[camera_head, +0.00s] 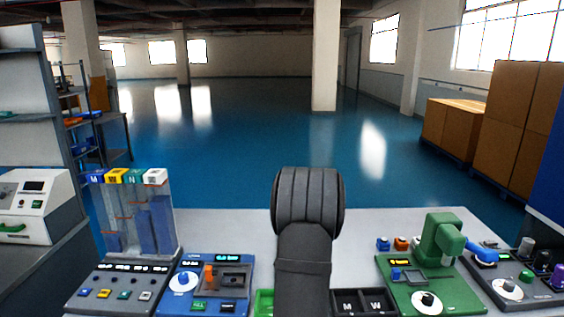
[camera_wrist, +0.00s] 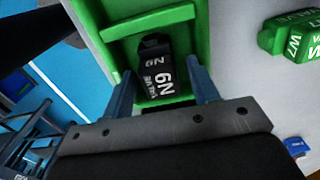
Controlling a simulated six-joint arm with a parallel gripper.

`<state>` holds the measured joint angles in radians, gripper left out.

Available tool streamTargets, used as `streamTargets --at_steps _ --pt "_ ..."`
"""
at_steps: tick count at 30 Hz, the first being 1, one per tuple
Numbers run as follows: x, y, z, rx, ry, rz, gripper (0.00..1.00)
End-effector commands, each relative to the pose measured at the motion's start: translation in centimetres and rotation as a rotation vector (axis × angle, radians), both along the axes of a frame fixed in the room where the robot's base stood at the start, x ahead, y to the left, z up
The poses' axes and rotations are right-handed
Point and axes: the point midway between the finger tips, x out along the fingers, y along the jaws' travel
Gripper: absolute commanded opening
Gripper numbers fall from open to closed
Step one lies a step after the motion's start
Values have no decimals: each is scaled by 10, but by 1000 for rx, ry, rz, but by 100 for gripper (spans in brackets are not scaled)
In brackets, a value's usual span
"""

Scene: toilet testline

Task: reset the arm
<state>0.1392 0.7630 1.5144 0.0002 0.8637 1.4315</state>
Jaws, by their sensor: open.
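My gripper (camera_wrist: 160,66) is open in the wrist view, its two blue-grey fingers spread apart. A black block (camera_wrist: 157,75) marked N9 lies in a green tray (camera_wrist: 150,20) between and beyond the fingers. The fingers seem to stand to either side of it; I cannot tell whether either touches it. In the head view my dark arm (camera_head: 308,225) rises in the middle over the table, and the gripper is hidden there. A corner of the green tray (camera_head: 264,303) shows left of the arm.
Green blocks (camera_wrist: 284,38) lie on the pale table outside the tray. Black M and W bins (camera_head: 363,301) are right of the arm. A tube station (camera_head: 130,240) and blue panel (camera_head: 207,283) stand left; a green machine (camera_head: 432,270) and dark knob panel (camera_head: 515,275) stand right.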

Motion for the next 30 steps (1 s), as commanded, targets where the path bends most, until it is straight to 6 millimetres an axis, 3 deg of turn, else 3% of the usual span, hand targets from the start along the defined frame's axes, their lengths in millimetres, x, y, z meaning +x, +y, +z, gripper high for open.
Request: streamTargets --at_steps 1,7,27,30 --pt "0 0 -3 0 -1 0 54" --pt "1 0 43 -1 -5 0 54" --pt "-74 -93 110 -1 -2 -4 54" --pt "-58 -76 111 0 0 6 54"
